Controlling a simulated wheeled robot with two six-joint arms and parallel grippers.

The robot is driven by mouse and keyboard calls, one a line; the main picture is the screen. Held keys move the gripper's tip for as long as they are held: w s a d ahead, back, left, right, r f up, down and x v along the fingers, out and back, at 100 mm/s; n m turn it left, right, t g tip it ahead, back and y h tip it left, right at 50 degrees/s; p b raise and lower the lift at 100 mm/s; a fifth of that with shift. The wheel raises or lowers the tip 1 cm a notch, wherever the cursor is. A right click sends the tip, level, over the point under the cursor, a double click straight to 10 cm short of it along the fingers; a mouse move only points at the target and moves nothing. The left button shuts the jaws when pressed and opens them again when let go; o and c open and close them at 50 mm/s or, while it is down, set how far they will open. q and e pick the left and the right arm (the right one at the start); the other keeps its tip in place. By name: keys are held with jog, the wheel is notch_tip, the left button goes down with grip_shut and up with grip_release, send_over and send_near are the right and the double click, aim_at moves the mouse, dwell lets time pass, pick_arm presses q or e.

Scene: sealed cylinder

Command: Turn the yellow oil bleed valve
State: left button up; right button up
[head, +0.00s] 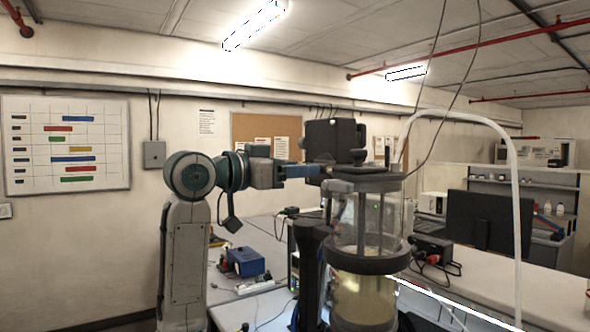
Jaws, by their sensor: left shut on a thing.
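The sealed cylinder (362,216) stands upright right of centre, with clear walls, dark bands and pale yellowish liquid in its lower part. My left gripper (312,171) comes in from the left, level with the cylinder's dark top. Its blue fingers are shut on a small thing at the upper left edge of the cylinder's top. The yellow oil bleed valve is not clearly visible; what is between the fingertips is mostly hidden by them, and its turn angle cannot be told. My right gripper is not in view.
A black box-shaped unit (336,140) sits just above and behind the fingertips. A white curved pipe (514,200) arches to the right. Benches behind carry a blue device (246,262), a power strip (254,287) and a dark monitor (490,221). Thin cables hang above the cylinder.

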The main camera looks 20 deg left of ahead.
pick_arm(q)
jog(key=shift+f+n, duration=0.1)
jog(key=shift+n, duration=0.2)
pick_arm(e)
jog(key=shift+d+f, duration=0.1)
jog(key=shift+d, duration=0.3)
pick_arm(q)
jog(key=o, duration=1)
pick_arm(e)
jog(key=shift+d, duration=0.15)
pick_arm(q)
jog(key=shift+a, duration=0.1)
jog(key=b+v, duration=0.6)
jog(key=v, duration=0.4)
jog(key=shift+s+a, duration=0.25)
jog(key=shift+s, duration=0.1)
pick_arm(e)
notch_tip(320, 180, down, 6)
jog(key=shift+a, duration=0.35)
